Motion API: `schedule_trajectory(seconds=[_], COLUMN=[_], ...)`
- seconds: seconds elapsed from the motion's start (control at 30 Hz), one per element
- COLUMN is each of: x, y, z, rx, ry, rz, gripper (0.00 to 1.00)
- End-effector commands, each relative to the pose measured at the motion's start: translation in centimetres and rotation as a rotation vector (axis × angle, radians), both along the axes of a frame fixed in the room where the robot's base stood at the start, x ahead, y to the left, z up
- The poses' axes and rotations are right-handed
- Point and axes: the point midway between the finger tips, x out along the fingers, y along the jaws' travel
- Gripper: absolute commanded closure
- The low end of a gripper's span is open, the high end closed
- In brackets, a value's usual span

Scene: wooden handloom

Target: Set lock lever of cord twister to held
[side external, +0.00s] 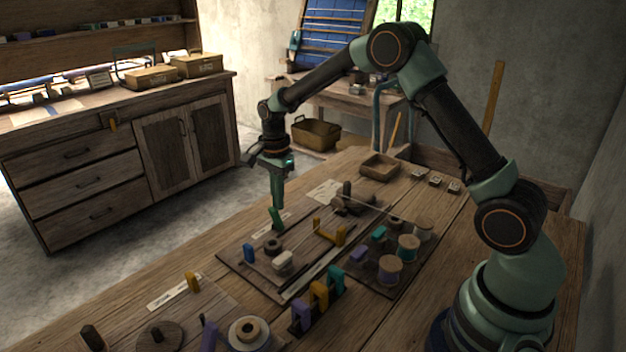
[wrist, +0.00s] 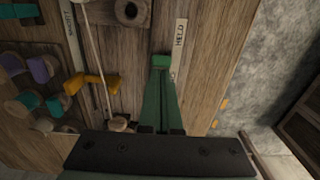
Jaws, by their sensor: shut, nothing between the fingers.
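A green lever (side external: 275,217) stands at the far left edge of a dark wooden board (side external: 228,252). In the wrist view the green lever (wrist: 162,60) shows right at my fingertips, beside a pale label reading HELD (wrist: 179,34). My gripper (side external: 278,203) points down at the lever, its fingers shut with nothing between them. In the wrist view my gripper (wrist: 160,75) overlaps the lever, and I cannot tell whether they touch. The lever's base is hidden behind the fingers.
The board also carries a yellow handle (side external: 330,236), a dark ring (side external: 273,245) and a blue peg (side external: 248,254). Thread spools (side external: 390,268) stand to the right. Yellow, purple and teal uprights (side external: 319,294) stand in front. Bare tabletop lies left of the board.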

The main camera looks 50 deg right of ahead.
Motion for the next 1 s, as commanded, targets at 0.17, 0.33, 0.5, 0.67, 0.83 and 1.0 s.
schedule_trajectory(seconds=[0.17, 0.33, 0.5, 0.67, 0.83, 1.0], x=[0.0, 0.0, 0.0, 0.0, 0.0, 0.0], y=[0.0, 0.0, -0.1, 0.0, 0.0, -0.4], z=[0.0, 0.5, 1.3, 1.6, 1.6, 1.7], rx=[0.0, 0.0, 0.0, 0.0, 0.0, 0.0], ry=[0.0, -0.001, -0.001, 0.0, 0.0, -0.001], rz=[0.0, 0.0, 0.0, 0.0, 0.0, -0.001], gripper=[1.0, 1.0, 1.0, 1.0, 1.0, 1.0])
